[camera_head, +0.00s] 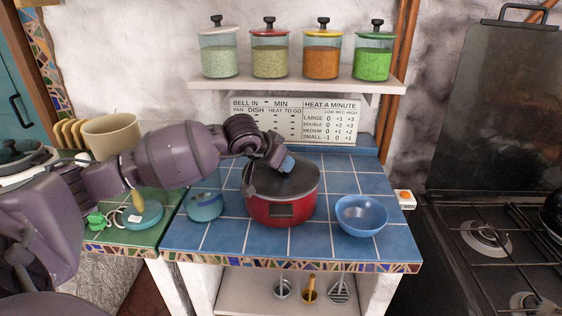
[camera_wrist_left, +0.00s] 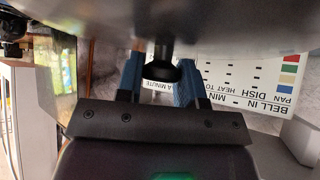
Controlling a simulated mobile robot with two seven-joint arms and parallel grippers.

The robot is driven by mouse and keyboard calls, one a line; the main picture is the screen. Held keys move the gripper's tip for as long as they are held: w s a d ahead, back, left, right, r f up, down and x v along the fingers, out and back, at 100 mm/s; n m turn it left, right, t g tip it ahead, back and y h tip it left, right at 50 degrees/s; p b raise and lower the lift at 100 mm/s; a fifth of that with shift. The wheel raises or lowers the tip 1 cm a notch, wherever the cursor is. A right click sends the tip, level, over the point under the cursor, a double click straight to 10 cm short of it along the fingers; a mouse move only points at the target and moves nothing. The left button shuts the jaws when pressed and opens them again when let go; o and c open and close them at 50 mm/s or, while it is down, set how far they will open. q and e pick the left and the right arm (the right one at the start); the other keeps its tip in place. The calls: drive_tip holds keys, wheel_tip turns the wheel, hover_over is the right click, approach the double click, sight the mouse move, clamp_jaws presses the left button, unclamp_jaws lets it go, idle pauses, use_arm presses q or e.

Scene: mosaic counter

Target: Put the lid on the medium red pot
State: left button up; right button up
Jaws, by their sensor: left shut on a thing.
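The red pot (camera_head: 282,209) stands on the blue tiled counter, left of a blue bowl. A dark lid (camera_head: 290,183) lies over the pot's mouth; I cannot tell whether its whole rim is seated. My left gripper (camera_head: 284,164) reaches in from the left above the pot and is shut on the lid's knob. In the left wrist view, the black knob (camera_wrist_left: 166,72) is between the blue fingers of the gripper (camera_wrist_left: 157,82), and the lid's grey surface (camera_wrist_left: 200,22) fills the top. The fingers hide the knob in the head view. My right gripper is not in view.
The blue bowl (camera_head: 361,215) stands close to the pot's right, and a small blue lidded pot (camera_head: 205,206) stands to its left. A shelf (camera_head: 300,84) with several jars hangs behind. A stove (camera_head: 490,240) is at the right. The counter's front strip is clear.

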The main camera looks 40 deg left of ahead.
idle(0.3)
use_arm(q)
drive_tip(key=o, duration=1.6)
